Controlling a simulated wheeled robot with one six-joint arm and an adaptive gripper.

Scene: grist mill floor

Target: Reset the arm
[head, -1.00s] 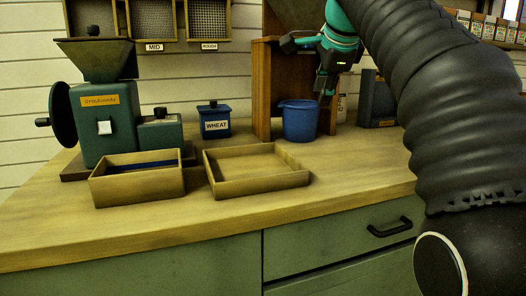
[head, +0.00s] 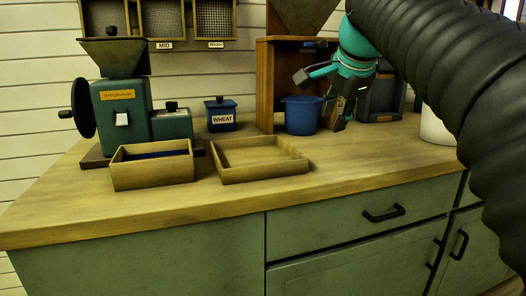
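My gripper (head: 330,98) is at the end of my dark, ribbed arm, which comes in from the upper right. It is above the counter, just right of the blue pot (head: 300,115). One finger reaches left over the pot and the other points down beside it, so the fingers are spread apart. Nothing shows between them. I cannot tell whether a finger touches the pot. The pot stands upright at the wooden stand (head: 266,85).
A green grinder (head: 122,110), a shallow wooden tray (head: 262,175), a wooden box (head: 150,175) and a blue WHEAT canister (head: 221,115) stand on the counter (head: 200,212). A white container (head: 436,127) is at right, partly behind my arm. The counter's front strip is clear.

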